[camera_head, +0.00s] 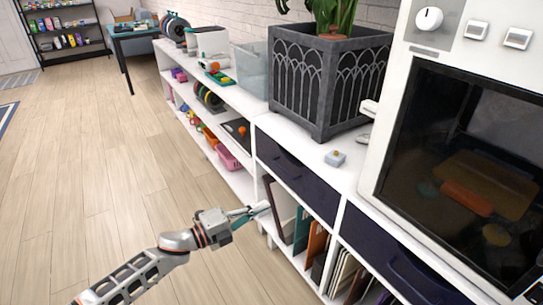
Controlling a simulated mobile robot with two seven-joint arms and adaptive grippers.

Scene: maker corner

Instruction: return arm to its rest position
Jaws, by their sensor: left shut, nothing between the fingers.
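My left gripper (252,213) reaches in from the lower left in the head view. Its fingers are shut with nothing between them. The fingertips are in front of the white shelf unit, near the left end of an open compartment holding upright folders or books (304,232). I cannot tell whether the tips touch the shelf edge. My left arm stretches over the wooden floor. My right gripper is not in view.
The white shelf unit (258,128) runs along the wall, with dark drawers (300,180). On top stand a grey planter (325,85), a small light block (335,158) and a white machine with a dark window (465,165). The floor (90,180) at left is clear.

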